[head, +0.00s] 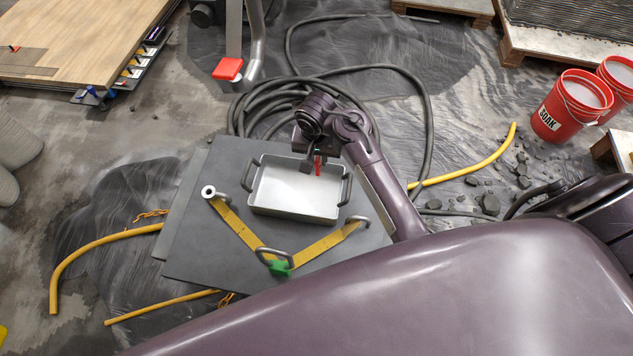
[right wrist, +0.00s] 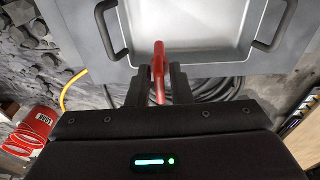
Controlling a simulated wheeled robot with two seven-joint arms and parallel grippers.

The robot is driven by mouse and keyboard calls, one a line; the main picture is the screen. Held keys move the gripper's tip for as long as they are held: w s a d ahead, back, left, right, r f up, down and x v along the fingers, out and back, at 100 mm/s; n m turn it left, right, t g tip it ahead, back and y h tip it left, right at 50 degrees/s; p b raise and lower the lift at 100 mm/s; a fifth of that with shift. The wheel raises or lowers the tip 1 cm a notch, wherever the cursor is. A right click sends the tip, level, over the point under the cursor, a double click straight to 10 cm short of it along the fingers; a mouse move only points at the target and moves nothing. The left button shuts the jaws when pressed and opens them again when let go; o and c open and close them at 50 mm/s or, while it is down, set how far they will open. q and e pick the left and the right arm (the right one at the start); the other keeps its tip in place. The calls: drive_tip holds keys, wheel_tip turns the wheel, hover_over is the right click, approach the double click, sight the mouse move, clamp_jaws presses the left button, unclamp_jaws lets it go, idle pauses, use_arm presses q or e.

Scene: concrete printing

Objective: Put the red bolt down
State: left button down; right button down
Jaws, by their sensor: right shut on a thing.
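My right gripper (head: 314,165) is shut on the red bolt (head: 318,166) and holds it over the far part of a light grey tray. The bolt also shows in the right wrist view (right wrist: 158,70), clamped between the two dark fingers, its end reaching over the tray's rim. The tray (head: 292,212) has two dark side handles and stands on a grey slab; it looks empty. Whether the bolt touches the tray cannot be told. My left gripper is not in view.
The grey slab (head: 190,245) carries yellow strips (head: 240,229) with metal handles and a green piece (head: 279,268). Black hose (head: 425,110) coils behind it. Red buckets (head: 570,105) and rubble (head: 488,204) lie right. A wooden table (head: 90,40) stands far left.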

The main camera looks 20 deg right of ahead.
sight(318, 175)
wheel_tip(318, 175, down, 9)
drive_tip(key=shift+f+b, duration=0.15)
drive_tip(key=shift+b, duration=0.3)
drive_tip(key=shift+f, duration=1.7)
drive_tip(key=shift+b, duration=0.3)
drive_tip(key=shift+f, duration=0.15)
drive_tip(key=c, duration=1.3)
unclamp_jaws()
drive_tip(key=shift+r, duration=0.55)
drive_tip(key=r, duration=0.3)
drive_tip(key=s+r, duration=0.1)
drive_tip(key=r, duration=0.3)
drive_tip(key=r+p, duration=0.1)
drive_tip(key=r, duration=0.3)
drive_tip(key=shift+s+a+r, duration=0.1)
drive_tip(key=shift+s+a, duration=0.05)
drive_tip(key=shift+a, duration=0.2)
